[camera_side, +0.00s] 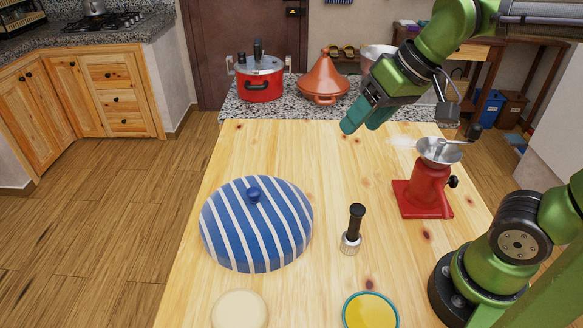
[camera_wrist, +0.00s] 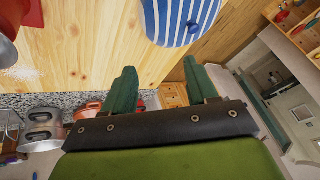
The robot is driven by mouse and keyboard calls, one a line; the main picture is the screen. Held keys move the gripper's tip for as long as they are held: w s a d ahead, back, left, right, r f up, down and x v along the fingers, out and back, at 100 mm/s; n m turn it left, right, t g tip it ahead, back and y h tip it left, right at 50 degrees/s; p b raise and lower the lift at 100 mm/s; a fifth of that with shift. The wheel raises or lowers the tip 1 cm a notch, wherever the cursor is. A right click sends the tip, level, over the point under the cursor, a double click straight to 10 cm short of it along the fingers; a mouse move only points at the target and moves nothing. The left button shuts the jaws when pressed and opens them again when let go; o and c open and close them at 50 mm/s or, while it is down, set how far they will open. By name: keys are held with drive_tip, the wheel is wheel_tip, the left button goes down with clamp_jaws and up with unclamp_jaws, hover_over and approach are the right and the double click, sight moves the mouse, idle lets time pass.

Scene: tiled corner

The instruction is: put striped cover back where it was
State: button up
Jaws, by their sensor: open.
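The striped cover (camera_side: 257,224), a blue dome with white stripes and a blue knob on top, rests on the left part of the wooden table. In the wrist view, part of the striped cover (camera_wrist: 183,20) shows at the top edge. Whether anything lies under it is hidden. My gripper (camera_side: 364,117) is raised above the far end of the table, behind and to the right of the cover and well apart from it. In the wrist view my gripper (camera_wrist: 162,85) has its two green fingers apart with nothing between them.
A red grinder (camera_side: 427,183) stands farther right. A pale disc (camera_side: 239,312) and a yellow teal-rimmed dish (camera_side: 369,312) lie in front. A red pot (camera_side: 261,79) and a tagine (camera_side: 323,80) stand on the granite counter behind.

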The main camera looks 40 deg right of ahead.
drive_tip(key=shift+o, duration=0.4)
drive_tip(key=s+f, duration=0.1)
drive_tip(key=s+d+f+m+t, duration=0.1)
drive_tip(key=s+d+f+m, duration=0.1)
drive_tip(key=s, duration=0.1)
drive_tip(key=shift+t, duration=0.4)
drive_tip(key=shift+w+a, duration=0.1)
